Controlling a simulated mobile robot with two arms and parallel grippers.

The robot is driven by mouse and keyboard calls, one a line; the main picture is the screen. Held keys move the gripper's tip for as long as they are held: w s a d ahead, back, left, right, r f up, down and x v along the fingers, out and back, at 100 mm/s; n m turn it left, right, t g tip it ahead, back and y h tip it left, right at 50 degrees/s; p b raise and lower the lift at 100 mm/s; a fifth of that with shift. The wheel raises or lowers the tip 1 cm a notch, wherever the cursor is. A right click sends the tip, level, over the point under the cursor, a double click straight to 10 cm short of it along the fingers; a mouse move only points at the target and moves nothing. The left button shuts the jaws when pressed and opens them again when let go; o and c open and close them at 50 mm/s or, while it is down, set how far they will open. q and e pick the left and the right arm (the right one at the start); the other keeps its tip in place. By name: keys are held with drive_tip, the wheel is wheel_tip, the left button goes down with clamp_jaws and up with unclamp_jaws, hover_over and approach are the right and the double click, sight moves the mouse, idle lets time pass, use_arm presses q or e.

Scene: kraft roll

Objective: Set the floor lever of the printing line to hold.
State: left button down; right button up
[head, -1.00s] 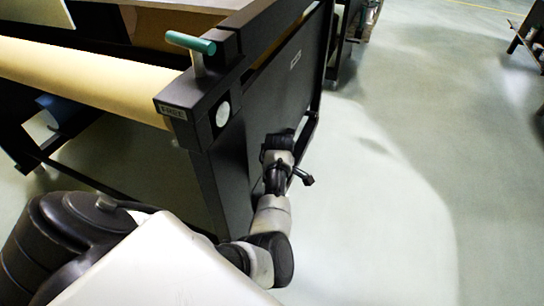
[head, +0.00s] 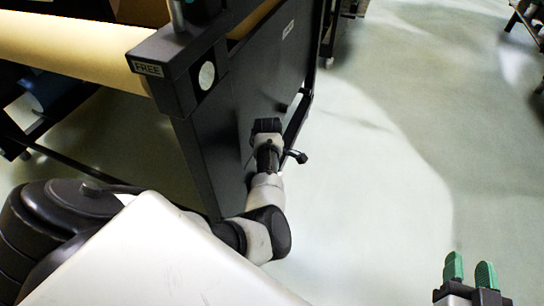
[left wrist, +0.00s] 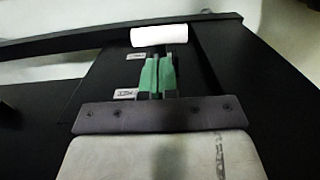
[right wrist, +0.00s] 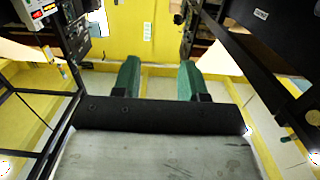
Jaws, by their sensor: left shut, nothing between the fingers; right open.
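In the left wrist view, a white cylindrical bar (left wrist: 159,35) lies across just beyond my fingertips, against dark panels. It looks like the lever's handle. Two small pale labels (left wrist: 127,94) sit to its lower left, too blurred to read. My left gripper (left wrist: 157,62) is shut and empty. Its green fingertips reach the bar's lower edge; I cannot tell whether they touch it. In the head view my left arm reaches down along the black side panel (head: 245,110), its wrist hiding the fingers and the bar. My right gripper (head: 470,268) is open and empty, at the lower right over the floor.
The black machine frame carries a tan paper roll (head: 80,42). Its near corner bears a plate (head: 148,69) reading FREE and a teal-topped upright handle (head: 176,12). Pale floor (head: 370,190) right of the frame is clear. Another stand (head: 525,20) is at the far right.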

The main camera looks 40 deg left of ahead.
use_arm(q)
drive_tip(key=shift+f, duration=0.85)
drive_tip(key=shift+f+b, duration=0.35)
drive_tip(key=shift+b, duration=0.05)
use_arm(e)
drive_tip(key=shift+a+r+t+y, duration=0.2)
drive_tip(key=shift+r+t+y, duration=0.1)
drive_tip(key=shift+r+t, duration=0.55)
drive_tip(key=shift+a+r+t+y, duration=0.15)
drive_tip(key=shift+r+t+y, duration=0.15)
drive_tip(key=shift+r+t, duration=0.55)
drive_tip(key=shift+r, duration=0.1)
